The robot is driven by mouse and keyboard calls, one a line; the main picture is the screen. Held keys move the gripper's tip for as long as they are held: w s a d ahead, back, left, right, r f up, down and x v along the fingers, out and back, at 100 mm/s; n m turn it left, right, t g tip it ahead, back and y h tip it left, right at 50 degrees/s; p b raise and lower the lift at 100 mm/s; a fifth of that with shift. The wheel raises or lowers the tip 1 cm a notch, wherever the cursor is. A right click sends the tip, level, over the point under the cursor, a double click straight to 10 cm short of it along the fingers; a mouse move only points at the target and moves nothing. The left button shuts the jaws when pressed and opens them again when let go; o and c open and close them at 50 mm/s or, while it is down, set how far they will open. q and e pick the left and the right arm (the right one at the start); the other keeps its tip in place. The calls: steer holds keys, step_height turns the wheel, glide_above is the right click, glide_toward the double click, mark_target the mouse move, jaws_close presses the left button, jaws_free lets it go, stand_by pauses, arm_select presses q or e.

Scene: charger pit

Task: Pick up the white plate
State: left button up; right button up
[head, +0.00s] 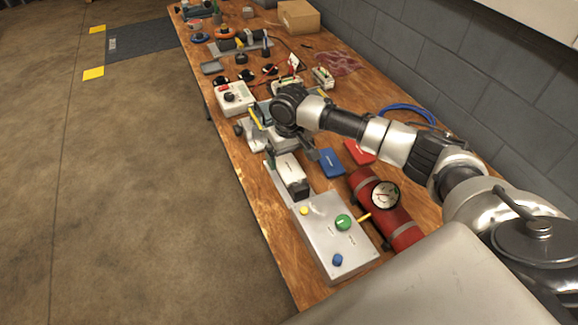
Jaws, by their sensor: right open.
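A white flat piece (287,168), which looks like the white plate, lies on a grey base on the wooden bench, with a black block at its near end. My right gripper (309,150) hangs low over the bench just beyond and to the right of it. It is open, and nothing shows between its fingers. My wrist hides part of the grey device (262,135) behind it. I cannot tell whether the fingers touch anything. My left gripper is out of the picture.
A grey control box (325,238) with coloured buttons stands at the near end. A red cylinder with a gauge (384,195) lies to its right. A blue block (331,162) and a red block (360,151) sit close to the gripper. A grey block wall borders the right side.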

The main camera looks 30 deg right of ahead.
mark_target(291, 170)
steer(key=shift+w+d+f, duration=0.1)
steer(key=shift+f, duration=0.35)
steer(key=f, duration=0.4)
steer(key=shift+w+d+f, duration=0.15)
steer(key=shift+w+d, duration=0.05)
steer(key=shift+f, duration=0.4)
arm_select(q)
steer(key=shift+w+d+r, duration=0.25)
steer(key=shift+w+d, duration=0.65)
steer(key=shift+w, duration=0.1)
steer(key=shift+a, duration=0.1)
arm_select(e)
steer(key=shift+c, duration=0.2)
steer(key=c, duration=0.4)
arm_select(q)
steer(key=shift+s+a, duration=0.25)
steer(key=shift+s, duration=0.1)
arm_select(e)
steer(key=c, duration=0.6)
steer(key=shift+r, duration=0.15)
